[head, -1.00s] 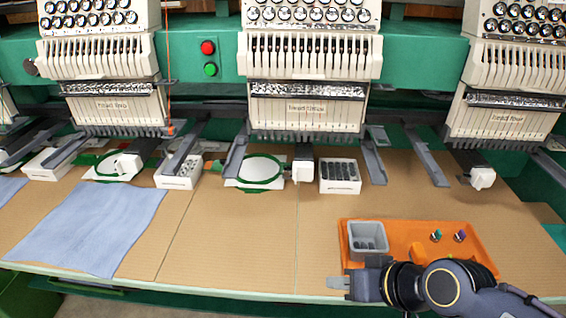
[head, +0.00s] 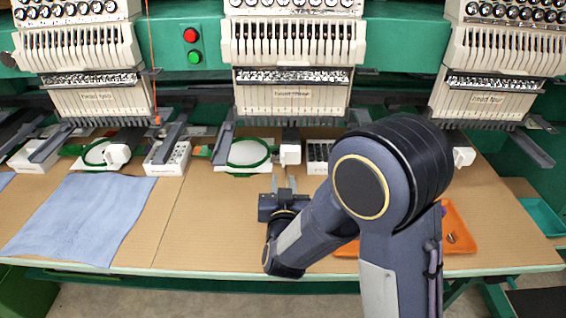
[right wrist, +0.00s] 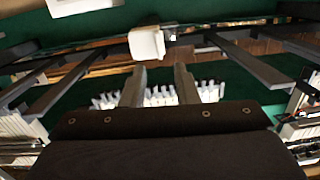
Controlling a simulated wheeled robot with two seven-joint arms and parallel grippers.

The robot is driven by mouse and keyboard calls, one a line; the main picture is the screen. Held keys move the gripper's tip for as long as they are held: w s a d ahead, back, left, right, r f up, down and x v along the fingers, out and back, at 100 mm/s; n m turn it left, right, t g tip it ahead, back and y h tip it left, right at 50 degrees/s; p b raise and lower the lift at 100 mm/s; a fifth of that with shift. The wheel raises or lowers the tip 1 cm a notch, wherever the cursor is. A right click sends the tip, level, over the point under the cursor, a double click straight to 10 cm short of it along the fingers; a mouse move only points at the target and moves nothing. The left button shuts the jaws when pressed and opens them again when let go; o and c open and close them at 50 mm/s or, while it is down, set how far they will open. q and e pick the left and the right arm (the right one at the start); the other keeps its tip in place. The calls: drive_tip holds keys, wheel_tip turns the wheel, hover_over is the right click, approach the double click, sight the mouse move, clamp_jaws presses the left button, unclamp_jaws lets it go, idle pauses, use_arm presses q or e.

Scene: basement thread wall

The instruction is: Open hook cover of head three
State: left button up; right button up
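Head three (head: 291,92) is the middle embroidery head, with its label on the front. Below it a dark arm ends in a white block-like cover (head: 290,154), which appears closed. A green hoop (head: 249,153) lies just left of it. My right gripper (head: 283,184) is in front of and a little below the white cover, fingers pointing at the machine, open and empty. In the right wrist view the two fingers (right wrist: 160,82) stand apart, with the white cover (right wrist: 146,43) beyond their tips, not touching. My left gripper is not in view.
A white slotted box (head: 318,156) stands right of the cover, partly behind my arm. A white box (head: 168,158) stands left of the hoop. An orange tray (head: 461,229) is mostly hidden by my right arm. A blue cloth (head: 82,216) lies at left. The tabletop between is bare.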

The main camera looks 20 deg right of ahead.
sight(283, 159)
drive_tip(key=shift+t+h, duration=0.4)
drive_tip(key=p+x, duration=0.1)
drive_tip(key=x, duration=0.6)
drive_tip(key=shift+w+r, duration=0.15)
drive_tip(key=shift+w, duration=0.2)
clamp_jaws()
